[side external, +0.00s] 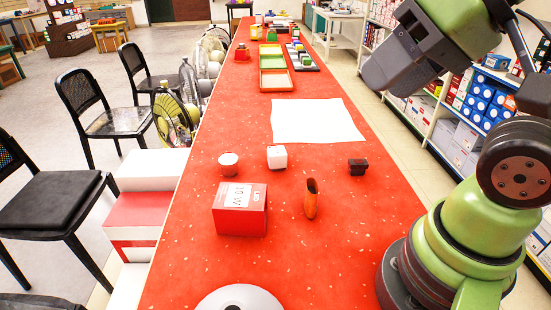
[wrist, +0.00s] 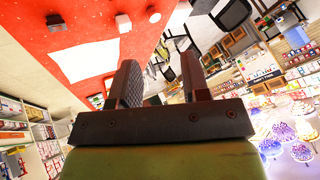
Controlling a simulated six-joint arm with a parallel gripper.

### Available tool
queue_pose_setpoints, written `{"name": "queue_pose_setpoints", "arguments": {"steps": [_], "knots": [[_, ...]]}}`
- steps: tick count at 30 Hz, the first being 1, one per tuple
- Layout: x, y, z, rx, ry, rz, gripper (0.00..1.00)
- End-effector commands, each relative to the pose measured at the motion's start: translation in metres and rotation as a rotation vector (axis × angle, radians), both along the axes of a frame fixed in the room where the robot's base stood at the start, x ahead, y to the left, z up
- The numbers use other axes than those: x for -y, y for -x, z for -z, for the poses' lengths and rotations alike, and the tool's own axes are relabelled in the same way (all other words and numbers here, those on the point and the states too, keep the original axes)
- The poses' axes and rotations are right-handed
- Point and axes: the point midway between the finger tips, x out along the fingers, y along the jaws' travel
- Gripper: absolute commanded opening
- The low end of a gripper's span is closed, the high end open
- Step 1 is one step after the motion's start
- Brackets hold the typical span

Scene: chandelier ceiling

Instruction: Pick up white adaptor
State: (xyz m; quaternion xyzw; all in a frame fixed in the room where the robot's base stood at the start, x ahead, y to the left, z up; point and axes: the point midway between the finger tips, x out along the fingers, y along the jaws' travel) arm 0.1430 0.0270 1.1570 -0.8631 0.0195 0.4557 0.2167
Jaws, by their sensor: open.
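The white adaptor (side external: 277,157) is a small white block standing on the red table, just in front of the white sheet. It also shows in the wrist view (wrist: 97,16) near the top, left of the fingers. My gripper (side external: 374,77) is raised high at the upper right in the side view, well away from the adaptor. In the wrist view its two dark fingers (wrist: 157,40) are apart with nothing between them.
On the red table (side external: 340,265) are a white round tub (side external: 228,164), a red box (side external: 239,210), an orange-brown upright item (side external: 311,198), a dark block (side external: 357,166) and a white sheet (side external: 315,121). Coloured trays (side external: 276,80) stand farther back. Chairs line the left side.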

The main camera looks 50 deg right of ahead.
Motion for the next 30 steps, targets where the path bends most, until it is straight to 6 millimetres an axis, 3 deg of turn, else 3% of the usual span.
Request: {"name": "queue_pose_setpoints", "arguments": {"steps": [3, 8, 19, 23, 30], "knots": [[0.000, 0.000, 0.000, 0.000, 0.000, 0.000, 0.45], [0.000, 0.000, 0.000, 0.000, 0.000, 0.000, 0.79], [0.004, -0.009, -0.001, -0.018, 0.011, 0.022, 0.79], [0.015, -0.035, 0.000, -0.065, 0.046, 0.085, 0.79], [0.046, -0.109, 0.020, -0.157, 0.134, 0.226, 0.79]]}}
